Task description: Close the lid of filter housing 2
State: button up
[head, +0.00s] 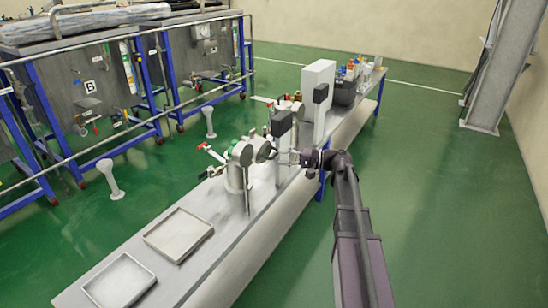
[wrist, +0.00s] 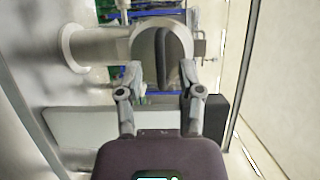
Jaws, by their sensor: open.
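A metal filter housing (head: 235,180) stands upright on the long bench. Round lid-like discs (head: 246,154) show near its top, tilted up on edge. I cannot read a number on it. A round metal part (wrist: 146,38) with a dark curved bar (wrist: 162,58) lies just ahead, the bar between the fingertips in the picture. Contact cannot be told. A metal cylinder (wrist: 98,47) lies left of it.
Two shallow trays (head: 178,234) (head: 120,281) lie at the bench's near end. A tall white box (head: 318,88) and a dark crate (head: 344,92) stand farther along the bench (head: 215,225). Blue-framed tanks line the left.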

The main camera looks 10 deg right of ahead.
aim_at(275, 156)
jog(key=shift+x, duration=1.75)
grip_shut()
